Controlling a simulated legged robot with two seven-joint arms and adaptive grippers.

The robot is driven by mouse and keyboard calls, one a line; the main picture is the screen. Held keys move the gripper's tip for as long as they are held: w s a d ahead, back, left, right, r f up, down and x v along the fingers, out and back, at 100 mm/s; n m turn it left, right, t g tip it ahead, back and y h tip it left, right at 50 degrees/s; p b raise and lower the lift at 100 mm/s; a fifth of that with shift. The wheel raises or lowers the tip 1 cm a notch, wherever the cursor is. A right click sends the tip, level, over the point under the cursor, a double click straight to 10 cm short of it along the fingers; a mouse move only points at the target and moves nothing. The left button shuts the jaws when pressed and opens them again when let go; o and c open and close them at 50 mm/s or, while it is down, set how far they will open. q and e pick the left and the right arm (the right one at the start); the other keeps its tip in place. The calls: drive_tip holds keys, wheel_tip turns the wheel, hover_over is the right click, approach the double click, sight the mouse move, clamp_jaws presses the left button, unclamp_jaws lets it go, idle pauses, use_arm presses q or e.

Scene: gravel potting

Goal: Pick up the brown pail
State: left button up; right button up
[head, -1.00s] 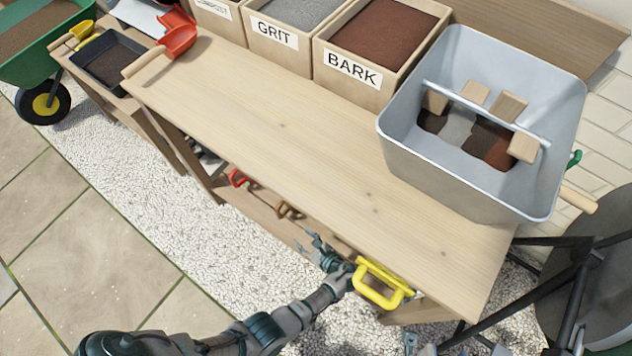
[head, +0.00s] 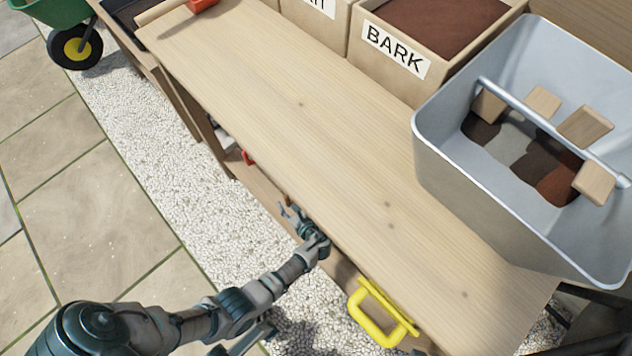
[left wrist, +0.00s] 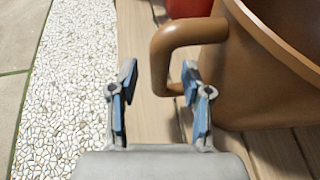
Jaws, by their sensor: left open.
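The brown pail (left wrist: 265,85) stands on wooden slats at the right of the left wrist view, with its top and right side cut off. Its thick curved handle (left wrist: 178,42) sticks out to the left. My left gripper (left wrist: 158,95) is open, its two fingers pointing toward the handle. The handle's lower end shows between the fingers, close to the right one, and nothing is gripped; I cannot tell if they touch. In the head view my left gripper (head: 291,211) is at the bench's front edge, and the pail is hidden below the top. My right gripper is not seen.
A red pail (left wrist: 190,8) stands just beyond the brown one. The wooden bench top (head: 330,170) overhangs the shelf. A yellow handle (head: 375,318) juts out right of my left gripper. A big grey tub (head: 450,165) and a BARK box (head: 395,50) stand on top.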

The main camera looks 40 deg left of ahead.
use_arm(q)
drive_tip(key=shift+a+f, duration=0.45)
drive_tip(key=shift+a, duration=0.1)
drive_tip(key=shift+w+a+r, duration=0.2)
drive_tip(key=shift+w+r, duration=0.05)
drive_tip(key=shift+d, duration=0.1)
clamp_jaws()
drive_tip(key=shift+r, duration=0.15)
